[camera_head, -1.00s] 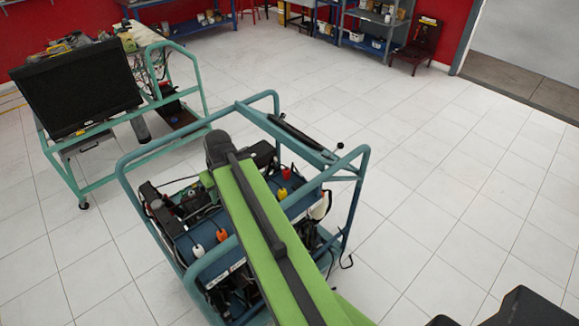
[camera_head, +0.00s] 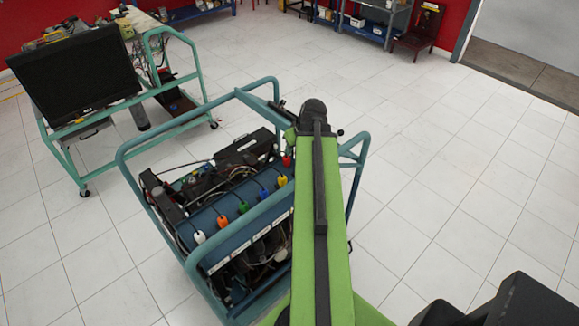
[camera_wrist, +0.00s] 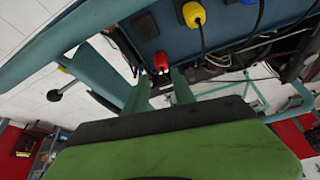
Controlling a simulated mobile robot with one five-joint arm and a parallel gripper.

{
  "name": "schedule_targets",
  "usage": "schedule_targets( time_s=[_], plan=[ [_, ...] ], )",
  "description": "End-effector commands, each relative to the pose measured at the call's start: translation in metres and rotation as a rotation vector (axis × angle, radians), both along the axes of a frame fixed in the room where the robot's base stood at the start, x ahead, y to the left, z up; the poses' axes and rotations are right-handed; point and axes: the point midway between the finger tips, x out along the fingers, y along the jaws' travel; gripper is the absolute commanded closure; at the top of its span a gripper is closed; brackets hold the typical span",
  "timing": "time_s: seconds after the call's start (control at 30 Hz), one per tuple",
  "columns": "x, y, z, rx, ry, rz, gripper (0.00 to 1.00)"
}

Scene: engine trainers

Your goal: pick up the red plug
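The red plug (camera_head: 287,161) is at the far right end of the row of plugs on the blue panel of the engine stand, beside my arm. In the wrist view the red plug (camera_wrist: 161,62) stands on the panel, just beyond the tips of my gripper (camera_wrist: 160,82). The two green fingers are apart, one toward each side of the plug, with a gap between them. No contact with the plug shows. In the head view my gripper is mostly hidden behind the end of my arm.
A yellow plug (camera_wrist: 194,14) with a cable sits close beside the red one. Blue (camera_head: 263,194), green (camera_head: 242,207), orange (camera_head: 222,221) and white (camera_head: 199,237) plugs continue the row. A teal tube frame (camera_head: 150,150) surrounds the stand. Open floor lies to the right.

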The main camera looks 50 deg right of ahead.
Motion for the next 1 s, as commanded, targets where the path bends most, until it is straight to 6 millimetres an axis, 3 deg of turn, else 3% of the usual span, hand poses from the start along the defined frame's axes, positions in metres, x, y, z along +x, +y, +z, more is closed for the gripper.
schedule_targets(
  time_s=[0.03, 0.2, 0.47, 0.8, 1.0],
  plan=[
    [0.006, -0.002, -0.023, 0.0, 0.0, 0.001, 0.69],
    [0.021, -0.006, -0.055, 0.0, 0.0, 0.002, 0.69],
    [0.026, -0.006, -0.059, 0.0, 0.001, 0.001, 0.69],
    [0.049, -0.011, -0.106, 0.0, 0.001, 0.003, 0.69],
    [0.049, -0.01, -0.103, 0.0, 0.001, 0.003, 0.69]
  ],
)
